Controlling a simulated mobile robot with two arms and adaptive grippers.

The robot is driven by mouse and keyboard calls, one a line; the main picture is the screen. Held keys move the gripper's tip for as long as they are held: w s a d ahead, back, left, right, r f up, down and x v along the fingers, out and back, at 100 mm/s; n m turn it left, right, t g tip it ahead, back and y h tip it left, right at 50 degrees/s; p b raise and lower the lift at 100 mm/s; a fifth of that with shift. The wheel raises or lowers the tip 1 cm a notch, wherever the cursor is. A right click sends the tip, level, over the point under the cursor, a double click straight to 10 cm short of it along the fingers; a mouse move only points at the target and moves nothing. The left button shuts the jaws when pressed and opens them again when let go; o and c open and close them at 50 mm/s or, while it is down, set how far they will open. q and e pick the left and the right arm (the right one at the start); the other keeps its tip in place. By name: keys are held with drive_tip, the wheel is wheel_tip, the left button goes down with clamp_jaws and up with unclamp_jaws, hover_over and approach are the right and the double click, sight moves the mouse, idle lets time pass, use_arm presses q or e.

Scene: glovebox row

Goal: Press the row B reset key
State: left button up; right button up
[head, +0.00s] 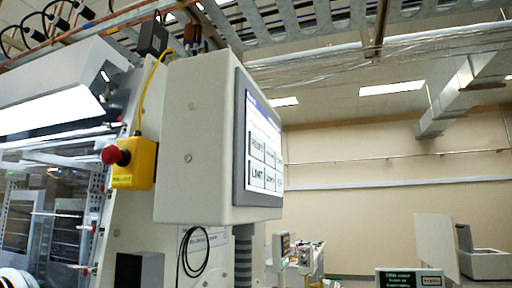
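A beige control box (200,140) stands close in front of me, left of the middle, with a lit touchscreen (266,150) on its right-hand face. I see the screen at a steep slant. It shows two rows of pale keys with dark lettering. The upper left key (257,145) seems to read RESET with a further mark I cannot make out. The key below it (257,174) looks like LIGHT or similar. The right-hand keys are too squeezed to read. I cannot tell which key belongs to row B. Neither of my grippers is in view.
A yellow box with a red mushroom button (116,155) is left of the control box, beside a glazed, lit enclosure (45,215). A smaller screen (283,244) stands farther back. Open space lies right of the control box.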

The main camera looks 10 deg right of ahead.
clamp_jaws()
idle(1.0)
